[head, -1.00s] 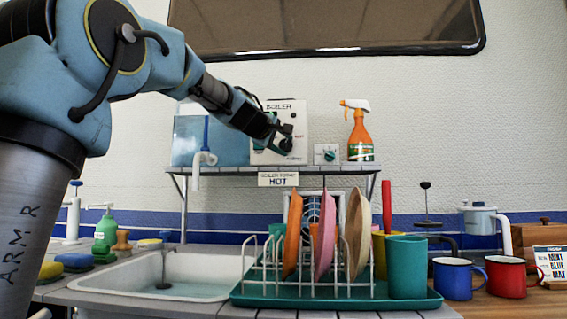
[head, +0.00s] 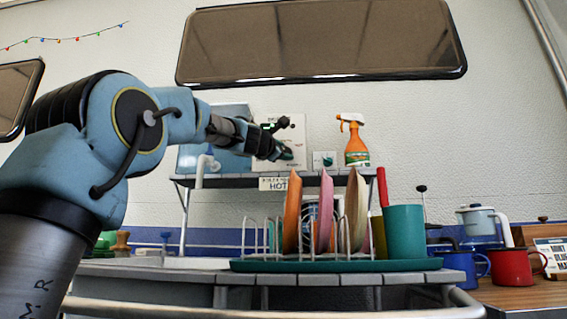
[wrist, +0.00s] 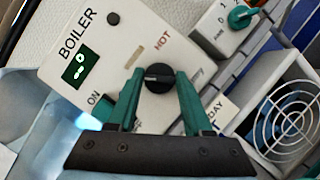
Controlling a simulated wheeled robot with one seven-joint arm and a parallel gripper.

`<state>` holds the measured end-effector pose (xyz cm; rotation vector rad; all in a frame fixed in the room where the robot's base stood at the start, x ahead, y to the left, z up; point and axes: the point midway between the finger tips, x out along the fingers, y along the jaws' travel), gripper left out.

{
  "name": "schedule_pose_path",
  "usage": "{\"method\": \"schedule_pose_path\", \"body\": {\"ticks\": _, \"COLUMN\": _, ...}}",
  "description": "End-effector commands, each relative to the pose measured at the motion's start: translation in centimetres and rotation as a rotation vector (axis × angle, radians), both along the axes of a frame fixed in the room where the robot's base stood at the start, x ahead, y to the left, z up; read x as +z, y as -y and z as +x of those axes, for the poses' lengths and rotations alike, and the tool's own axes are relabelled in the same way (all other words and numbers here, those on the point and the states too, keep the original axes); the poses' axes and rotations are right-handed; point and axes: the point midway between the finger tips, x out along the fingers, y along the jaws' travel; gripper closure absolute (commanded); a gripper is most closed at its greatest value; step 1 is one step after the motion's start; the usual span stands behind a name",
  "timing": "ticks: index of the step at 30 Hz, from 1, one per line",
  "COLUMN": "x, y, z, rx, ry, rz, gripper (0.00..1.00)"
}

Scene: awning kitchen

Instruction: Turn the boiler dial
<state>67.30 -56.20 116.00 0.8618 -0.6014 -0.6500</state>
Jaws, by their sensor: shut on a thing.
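The boiler panel (head: 292,131) is a white box face on the shelf, lettered BOILER, with ON and a red HOT mark, in the wrist view (wrist: 128,50). Its black round dial (wrist: 158,78) has a raised bar across it. My gripper (wrist: 157,84) has its green fingers on either side of the dial and is shut on it. In the head view my gripper (head: 283,152) is at the panel's lower part and hides the dial. A small lit green display (wrist: 79,70) is left of the dial in the wrist view.
A small box with a green knob (head: 325,160) and an orange spray bottle (head: 356,142) stand right of the boiler. A sign (head: 279,184) hangs from the shelf edge. Below are a dish rack with plates (head: 322,215) and a teal cup (head: 404,232).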

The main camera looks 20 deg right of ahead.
Motion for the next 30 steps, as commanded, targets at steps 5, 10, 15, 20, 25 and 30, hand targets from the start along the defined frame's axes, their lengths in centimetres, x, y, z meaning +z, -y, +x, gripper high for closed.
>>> {"method": "schedule_pose_path", "body": {"ticks": 5, "x": -0.65, "y": 0.09, "z": 0.07, "rx": 0.001, "ry": -0.076, "rz": -0.136, "gripper": 1.00}}
{"method": "schedule_pose_path", "body": {"ticks": 10, "x": -0.51, "y": 0.06, "z": 0.07, "rx": 0.001, "ry": -0.137, "rz": -0.248, "gripper": 1.00}}
{"method": "schedule_pose_path", "body": {"ticks": 15, "x": -0.42, "y": 0.23, "z": -0.04, "rx": 0.000, "ry": -0.183, "rz": -0.330, "gripper": 1.00}}
{"method": "schedule_pose_path", "body": {"ticks": 20, "x": -0.30, "y": 0.23, "z": -0.04, "rx": 0.000, "ry": -0.210, "rz": -0.381, "gripper": 1.00}}
{"method": "schedule_pose_path", "body": {"ticks": 25, "x": -0.23, "y": 0.16, "z": 0.03, "rx": 0.002, "ry": -0.226, "rz": -0.407, "gripper": 1.00}}
{"method": "schedule_pose_path", "body": {"ticks": 30, "x": -0.16, "y": 0.14, "z": 0.05, "rx": 0.002, "ry": -0.230, "rz": -0.415, "gripper": 1.00}}
